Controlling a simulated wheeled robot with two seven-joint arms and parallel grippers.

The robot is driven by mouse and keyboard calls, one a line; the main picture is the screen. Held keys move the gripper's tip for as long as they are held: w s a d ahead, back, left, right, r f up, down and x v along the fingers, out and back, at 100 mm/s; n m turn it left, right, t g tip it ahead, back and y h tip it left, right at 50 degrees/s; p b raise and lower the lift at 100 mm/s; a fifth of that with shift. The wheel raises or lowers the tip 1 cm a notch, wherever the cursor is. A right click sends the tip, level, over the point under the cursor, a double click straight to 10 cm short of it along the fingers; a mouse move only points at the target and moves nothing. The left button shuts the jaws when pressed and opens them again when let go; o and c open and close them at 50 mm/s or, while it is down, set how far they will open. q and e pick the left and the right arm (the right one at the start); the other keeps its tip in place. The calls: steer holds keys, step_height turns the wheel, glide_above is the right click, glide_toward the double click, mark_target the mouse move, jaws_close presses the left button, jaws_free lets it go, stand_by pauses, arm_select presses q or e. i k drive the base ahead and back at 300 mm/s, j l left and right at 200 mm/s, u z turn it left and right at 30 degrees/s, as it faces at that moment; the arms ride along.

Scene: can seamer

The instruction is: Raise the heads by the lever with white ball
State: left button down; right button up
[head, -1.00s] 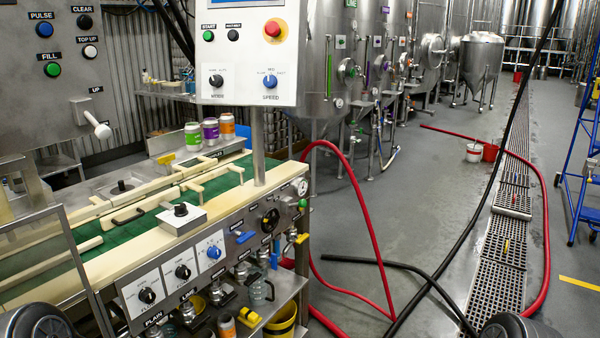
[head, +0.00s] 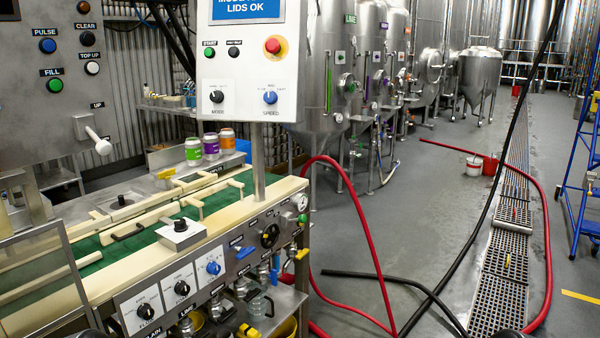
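The lever with the white ball (head: 103,147) sticks out from a metal plate on the grey control panel (head: 45,115) at the left, under the label UP. Its ball points down and to the right, toward me. The filling heads themselves cannot be made out in this view. Neither gripper shows; only dark rounded parts, likely mine, show at the bottom edge.
The conveyor bench (head: 215,262) with knobs and a green belt lies between me and the panel. A white control box (head: 246,75) stands on a post over it. Three cans (head: 211,146) stand behind the belt. Grey floor (head: 420,215) at the right is partly crossed by hoses.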

mark_target(104, 148)
steer(key=u, duration=1.45)
